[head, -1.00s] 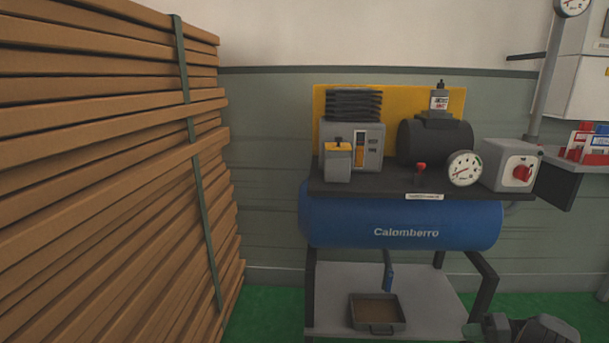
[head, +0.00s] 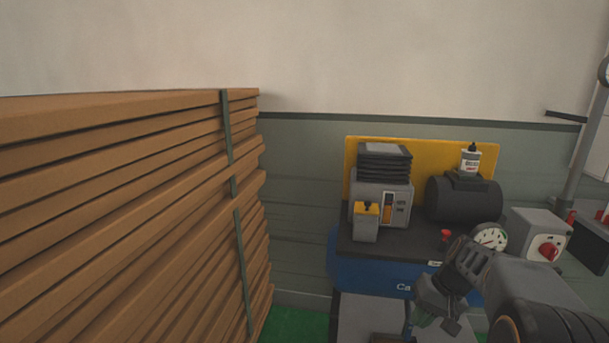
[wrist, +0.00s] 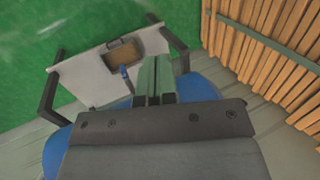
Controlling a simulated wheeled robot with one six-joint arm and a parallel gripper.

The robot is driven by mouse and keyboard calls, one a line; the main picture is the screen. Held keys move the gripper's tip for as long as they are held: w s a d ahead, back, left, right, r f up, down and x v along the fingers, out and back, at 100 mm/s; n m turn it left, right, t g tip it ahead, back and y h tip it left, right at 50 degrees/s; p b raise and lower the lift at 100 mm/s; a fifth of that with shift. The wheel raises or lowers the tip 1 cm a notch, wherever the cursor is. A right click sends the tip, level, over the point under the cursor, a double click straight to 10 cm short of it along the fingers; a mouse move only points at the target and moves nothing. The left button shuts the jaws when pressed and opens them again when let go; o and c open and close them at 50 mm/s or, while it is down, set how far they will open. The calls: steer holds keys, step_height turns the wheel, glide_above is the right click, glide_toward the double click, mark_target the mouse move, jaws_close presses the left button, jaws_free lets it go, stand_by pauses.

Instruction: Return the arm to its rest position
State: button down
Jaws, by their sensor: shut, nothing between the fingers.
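My arm reaches in from the lower right of the head view, bent, with my gripper (head: 413,326) pointing down in front of the blue tank. In the wrist view the two greenish fingers of my gripper (wrist: 155,78) lie side by side, shut, with nothing between them. They point past the blue tank toward the lower shelf of the compressor stand and touch nothing that I can see.
A tall stack of strapped wooden boards (head: 130,200) fills the left. The compressor, with its blue tank (head: 350,267), stands at the right against the wall. A shallow tray (wrist: 124,52) sits on its lower shelf (wrist: 85,78). Green floor (wrist: 100,20) is clear beyond it.

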steer(key=s+a+r+n+t+h+p, duration=0.1)
steer(key=s+a+r+h+p, duration=0.1)
steer(key=s+a+r+p, duration=0.3)
steer(key=s+a+r+n+t+h+p, duration=0.1)
steer(key=s+a+r+p, duration=0.4)
steer(key=r, duration=0.5)
steer(key=shift+s+r+n+t+h+p, duration=0.3)
steer(key=shift+s+t+h+p, duration=0.35)
steer(key=shift+s+p, duration=0.25)
steer(key=shift+s+a, duration=0.1)
